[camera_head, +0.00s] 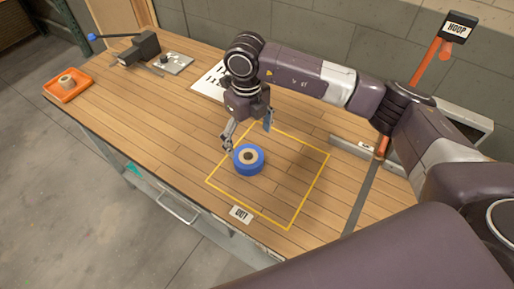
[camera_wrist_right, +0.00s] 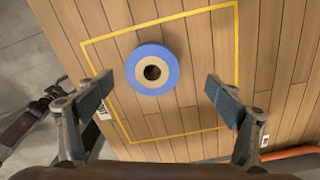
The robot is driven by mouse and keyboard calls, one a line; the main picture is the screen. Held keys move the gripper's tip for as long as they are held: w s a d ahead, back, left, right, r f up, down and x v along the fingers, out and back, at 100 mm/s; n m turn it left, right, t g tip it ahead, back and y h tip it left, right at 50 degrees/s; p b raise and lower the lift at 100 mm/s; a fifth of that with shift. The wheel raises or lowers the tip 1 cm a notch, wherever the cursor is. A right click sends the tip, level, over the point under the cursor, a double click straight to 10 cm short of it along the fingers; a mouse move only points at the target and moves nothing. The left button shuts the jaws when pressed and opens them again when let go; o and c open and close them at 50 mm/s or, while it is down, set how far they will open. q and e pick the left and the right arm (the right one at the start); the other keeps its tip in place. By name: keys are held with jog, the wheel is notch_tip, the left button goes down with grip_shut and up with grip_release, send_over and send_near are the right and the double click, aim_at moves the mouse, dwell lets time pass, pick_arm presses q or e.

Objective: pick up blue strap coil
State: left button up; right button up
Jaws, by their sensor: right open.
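The blue strap coil (camera_head: 242,167) lies flat on the wooden table inside the yellow outline. It has a tan inner ring and a dark hole in its middle. My right gripper (camera_head: 249,134) is above and just behind the coil, pointing down, with its fingers apart. In the right wrist view the coil (camera_wrist_right: 170,82) shows whole, ahead of and between the open fingers (camera_wrist_right: 160,98), nearer the left one. Nothing is between the fingertips. My left gripper cannot be made out in the head view.
An orange tray (camera_head: 57,94) with a tan roll sits at the table's far left corner. A vise-like dark tool (camera_head: 140,50) and a metal plate (camera_head: 174,64) stand at the back. An OUT label (camera_head: 240,214) lies at the outline's front. An orange post with a HOOP sign (camera_head: 460,28) rises at right.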

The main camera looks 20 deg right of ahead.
aim_at(248, 155)
jog(key=f+p, duration=0.1)
jog(key=s+a+f+p, duration=0.1)
jog(key=f, duration=0.1)
jog(key=shift+s+a+f, duration=0.1)
jog(key=shift+s+a, duration=0.05)
jog(key=f, duration=0.1)
jog(key=f+p, duration=0.1)
jog(key=shift+d+f, duration=0.2)
jog(key=shift+f, duration=0.6)
jog(key=c, duration=1.2)
pick_arm(q)
jog(key=r, duration=0.1)
jog(key=s+a+r, duration=0.1)
jog(key=a+r, duration=0.1)
jog(key=shift+s+r, duration=0.1)
jog(key=shift+s, duration=0.3)
pick_arm(e)
jog(key=shift+c, duration=0.7)
jog(key=shift+w+r, duration=0.1)
jog(key=shift+w, duration=0.1)
